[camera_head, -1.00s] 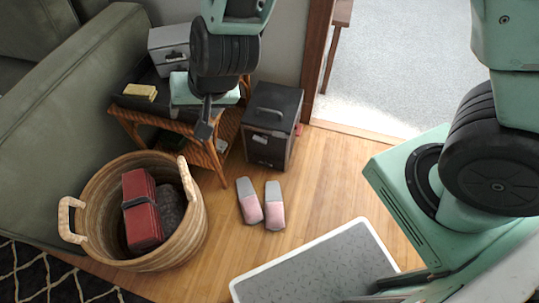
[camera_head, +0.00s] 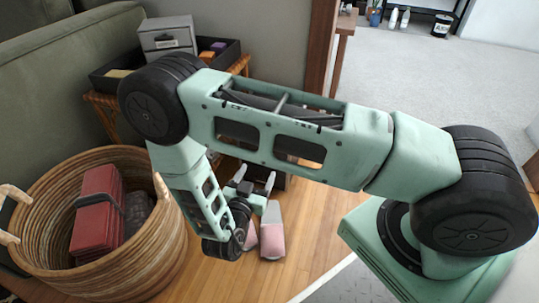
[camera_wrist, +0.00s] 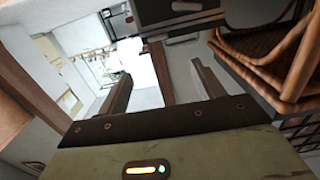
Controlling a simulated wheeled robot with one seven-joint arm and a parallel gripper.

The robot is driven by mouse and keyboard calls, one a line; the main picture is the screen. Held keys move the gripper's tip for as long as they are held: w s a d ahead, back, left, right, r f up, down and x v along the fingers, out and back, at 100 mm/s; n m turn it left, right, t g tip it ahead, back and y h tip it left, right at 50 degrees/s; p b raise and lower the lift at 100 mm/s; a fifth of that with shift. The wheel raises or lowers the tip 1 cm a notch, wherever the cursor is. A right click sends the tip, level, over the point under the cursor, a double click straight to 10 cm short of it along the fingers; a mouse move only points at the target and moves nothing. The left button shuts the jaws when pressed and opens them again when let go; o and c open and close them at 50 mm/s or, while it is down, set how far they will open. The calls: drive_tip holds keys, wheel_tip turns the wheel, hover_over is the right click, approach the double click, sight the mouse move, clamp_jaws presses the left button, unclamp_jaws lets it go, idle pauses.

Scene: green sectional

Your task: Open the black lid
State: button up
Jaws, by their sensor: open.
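The black box with the handled lid is almost wholly hidden behind my arm in the head view; only a dark bit (camera_head: 281,180) shows beside my fingers. In the wrist view, a dark box-like shape (camera_wrist: 160,12) with a handle-like bar shows at the top edge, beyond my fingers; it looks like the same box. My gripper (camera_head: 255,178) is low, in front of the box and over the slippers. Its two fingers are apart with nothing between them, as the wrist view also shows (camera_wrist: 162,88). I cannot tell whether they touch the box. The lid's state is hidden.
A wicker basket (camera_head: 150,255) holding a red case (camera_head: 97,210) stands at the left. A wicker table with a black tray (camera_head: 226,58) and a grey drawer box (camera_head: 166,34) stands behind my arm. Pink-grey slippers (camera_head: 272,240) lie on the wooden floor below my gripper.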

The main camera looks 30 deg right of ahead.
drive_tip(key=b+x, duration=0.7)
drive_tip(key=x, duration=1)
drive_tip(key=shift+s+d+r+h, duration=0.2)
drive_tip(key=shift+d+h, duration=0.1)
